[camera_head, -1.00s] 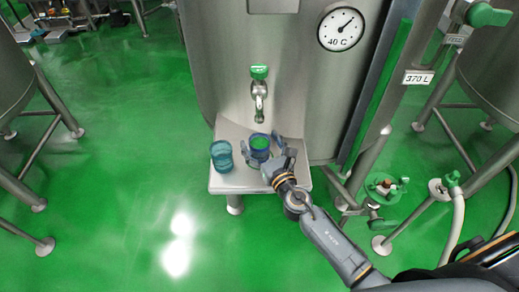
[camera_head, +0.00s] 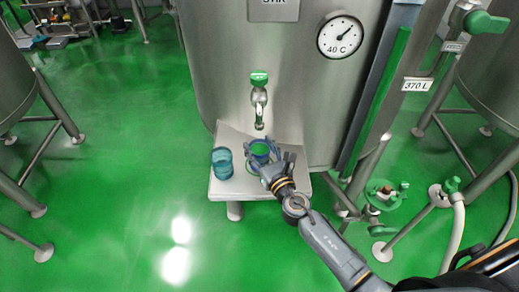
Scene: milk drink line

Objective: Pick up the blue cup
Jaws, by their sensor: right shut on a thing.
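The blue cup (camera_head: 260,149) with a green inside is on or just above the metal shelf (camera_head: 226,188), below the tap. My right gripper (camera_head: 261,157) is shut on it, with its fingers around the cup's sides. The gripper and wrist hide part of the cup, and I cannot tell whether its base is clear of the shelf. A teal see-through cup (camera_head: 222,163) stands upright on the shelf to the left, apart from the gripper. My left gripper is not in view.
A tap with a green handle (camera_head: 259,79) hangs from the large steel tank (camera_head: 225,60) right above the blue cup. Pipes and a green valve fitting (camera_head: 383,194) stand to the right. The green floor at left is clear.

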